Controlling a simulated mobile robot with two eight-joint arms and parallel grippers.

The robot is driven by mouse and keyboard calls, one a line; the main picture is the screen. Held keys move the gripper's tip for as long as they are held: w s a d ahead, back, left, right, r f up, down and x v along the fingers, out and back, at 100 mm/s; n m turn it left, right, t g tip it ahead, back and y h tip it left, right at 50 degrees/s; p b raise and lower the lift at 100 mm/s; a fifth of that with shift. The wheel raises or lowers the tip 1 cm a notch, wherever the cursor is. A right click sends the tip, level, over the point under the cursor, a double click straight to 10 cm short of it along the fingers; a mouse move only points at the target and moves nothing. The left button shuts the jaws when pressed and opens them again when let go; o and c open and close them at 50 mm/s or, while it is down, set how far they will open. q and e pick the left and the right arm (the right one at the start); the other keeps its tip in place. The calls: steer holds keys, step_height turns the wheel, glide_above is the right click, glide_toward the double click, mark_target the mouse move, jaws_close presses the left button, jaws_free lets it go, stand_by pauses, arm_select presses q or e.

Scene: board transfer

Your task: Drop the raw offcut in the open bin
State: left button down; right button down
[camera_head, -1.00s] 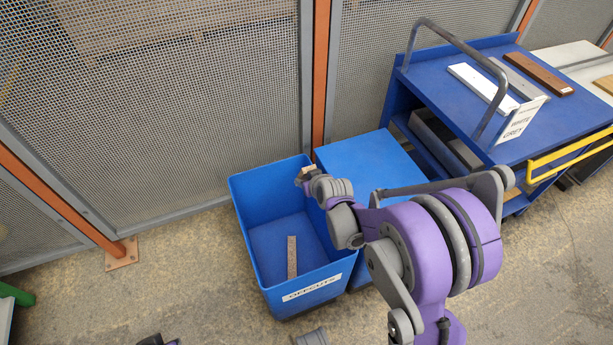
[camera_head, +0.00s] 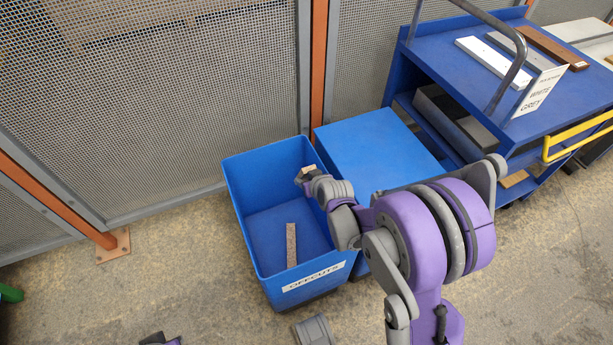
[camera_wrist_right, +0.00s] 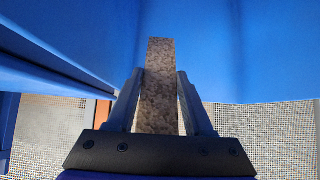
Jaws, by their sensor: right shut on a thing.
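The open bin (camera_head: 240,215) is a blue box with a white "OFFCUTS" label on its front, left of centre in the head view. My right gripper (camera_head: 306,173) is over the bin's right side, near the rim. It is shut on the raw offcut (camera_head: 309,168), of which only a small tan end shows there. In the right wrist view the offcut (camera_wrist_right: 159,85) is a speckled grey-brown strip between the two fingers, with blue walls behind it. Another brown speckled strip (camera_head: 291,245) is inside the bin.
A closed blue box (camera_head: 370,145) stands against the bin's right side. A blue cart (camera_head: 470,85) with boards and a yellow rail is at the upper right. A mesh fence (camera_head: 150,90) with orange posts runs behind. Bare floor (camera_head: 190,270) lies left of the bin.

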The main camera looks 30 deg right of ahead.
steer(key=shift+c, duration=1)
jaws_free()
steer(key=p+v, duration=0.3)
steer(key=v, duration=0.7)
steer(key=shift+s+r, duration=0.2)
steer(key=shift+s, duration=0.15)
